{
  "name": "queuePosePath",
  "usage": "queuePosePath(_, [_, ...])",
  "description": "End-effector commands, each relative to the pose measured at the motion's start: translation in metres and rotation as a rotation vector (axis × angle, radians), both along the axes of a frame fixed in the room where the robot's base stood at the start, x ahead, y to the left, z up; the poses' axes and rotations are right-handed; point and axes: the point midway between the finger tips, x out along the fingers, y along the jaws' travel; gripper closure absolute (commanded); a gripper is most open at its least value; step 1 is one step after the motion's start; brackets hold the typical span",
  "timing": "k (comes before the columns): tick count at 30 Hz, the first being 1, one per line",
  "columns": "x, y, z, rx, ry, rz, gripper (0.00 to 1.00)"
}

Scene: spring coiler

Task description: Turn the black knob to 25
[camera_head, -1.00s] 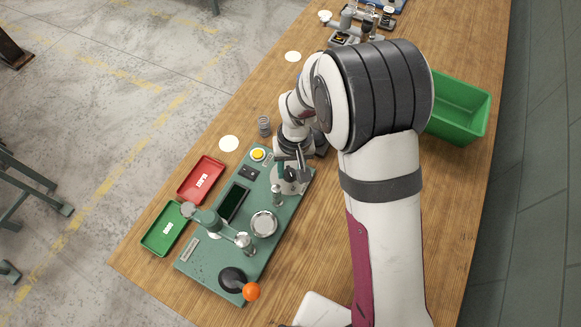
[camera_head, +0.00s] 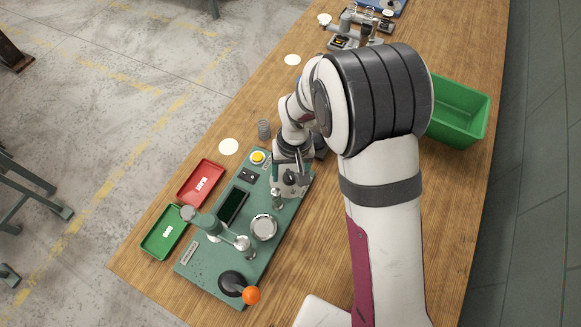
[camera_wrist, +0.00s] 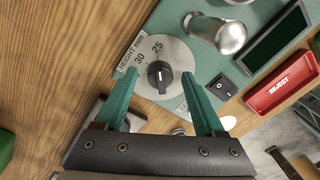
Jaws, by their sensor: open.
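The black knob (camera_wrist: 160,77) sits at the middle of a round silver dial (camera_wrist: 176,55) marked HEIGHT mm, with 30 and 25 readable in the wrist view. A pale line shows on the knob; I cannot tell its exact reading. My gripper (camera_wrist: 159,76) is open, with one teal finger on each side of the knob and a visible gap to it. In the head view my gripper (camera_head: 289,180) is over the far right end of the green machine panel (camera_head: 205,258), and largely hides the knob there.
A metal post (camera_wrist: 222,34), a dark screen (camera_wrist: 278,44) and a black rocker switch (camera_wrist: 222,86) are near the dial. The red REJECT tray (camera_head: 202,183) and green tray (camera_head: 167,231) lie left of the panel. An orange-tipped lever (camera_head: 251,295) is at its near end.

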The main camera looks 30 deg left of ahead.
Motion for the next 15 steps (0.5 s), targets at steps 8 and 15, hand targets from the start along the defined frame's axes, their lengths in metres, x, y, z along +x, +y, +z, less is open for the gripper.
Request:
queuePosePath(8, [0.003, -0.002, 0.052, 0.005, -0.006, 0.0, 0.29])
queuePosePath(15, [0.005, -0.005, 0.125, 0.005, -0.005, 0.0, 0.29])
